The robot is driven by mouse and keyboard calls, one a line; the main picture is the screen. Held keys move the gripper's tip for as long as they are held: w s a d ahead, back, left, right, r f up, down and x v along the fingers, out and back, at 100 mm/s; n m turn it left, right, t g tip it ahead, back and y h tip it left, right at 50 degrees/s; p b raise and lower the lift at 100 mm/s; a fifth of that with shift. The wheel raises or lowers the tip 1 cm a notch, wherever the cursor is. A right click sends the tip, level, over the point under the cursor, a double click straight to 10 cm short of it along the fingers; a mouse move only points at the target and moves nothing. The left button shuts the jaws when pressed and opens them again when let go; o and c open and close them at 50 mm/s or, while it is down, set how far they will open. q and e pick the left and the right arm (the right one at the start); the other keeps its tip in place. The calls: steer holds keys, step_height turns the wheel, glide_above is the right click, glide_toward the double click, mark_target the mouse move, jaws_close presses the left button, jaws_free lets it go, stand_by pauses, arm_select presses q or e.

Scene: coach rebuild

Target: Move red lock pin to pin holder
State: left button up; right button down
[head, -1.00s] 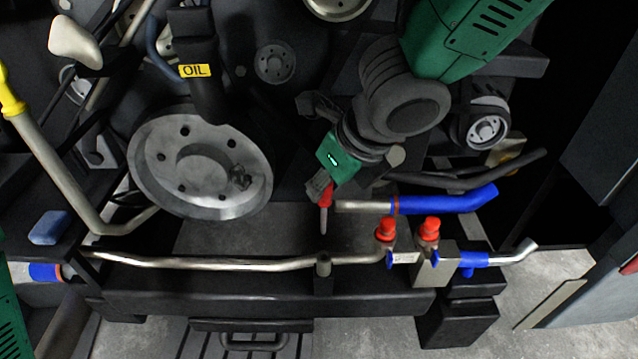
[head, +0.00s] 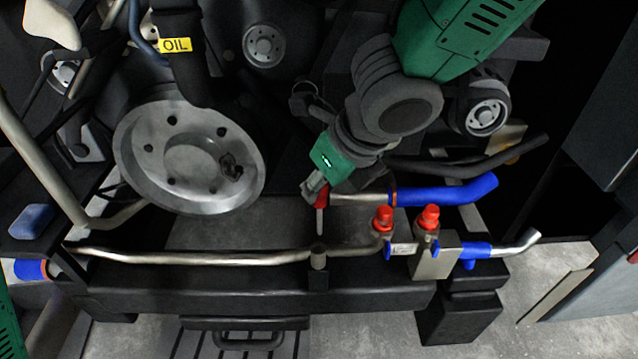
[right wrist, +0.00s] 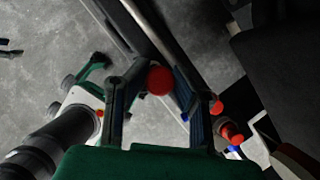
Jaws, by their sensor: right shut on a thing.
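My right gripper (head: 318,190) is shut on the red lock pin (head: 321,199), holding it by its red head. The pin's thin grey shank points down, with its tip just above a short upright grey tube on the front beam, which looks like the pin holder (head: 318,258). A small gap shows between tip and tube in the head view. In the right wrist view, the round red head (right wrist: 160,80) sits between the two fingers, and the shank is hidden. My left gripper is not in view.
Right of the pin are two red-capped fittings (head: 383,217) and a blue-sleeved pipe (head: 440,192). A grey disc (head: 190,155) stands to the left.

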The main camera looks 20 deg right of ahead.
steer(key=shift+a, duration=0.2)
steer(key=shift+s+a, duration=0.1)
steer(key=shift+a, duration=0.15)
steer(key=shift+d+f, duration=0.1)
steer(key=shift+d, duration=0.1)
steer(key=shift+f+b, duration=0.7)
steer(key=shift+f, duration=0.15)
steer(key=shift+f+b, duration=0.45)
steer(key=shift+f, duration=0.15)
stand_by(0.5)
steer(key=shift+d+f, duration=0.1)
steer(key=shift+f, duration=0.15)
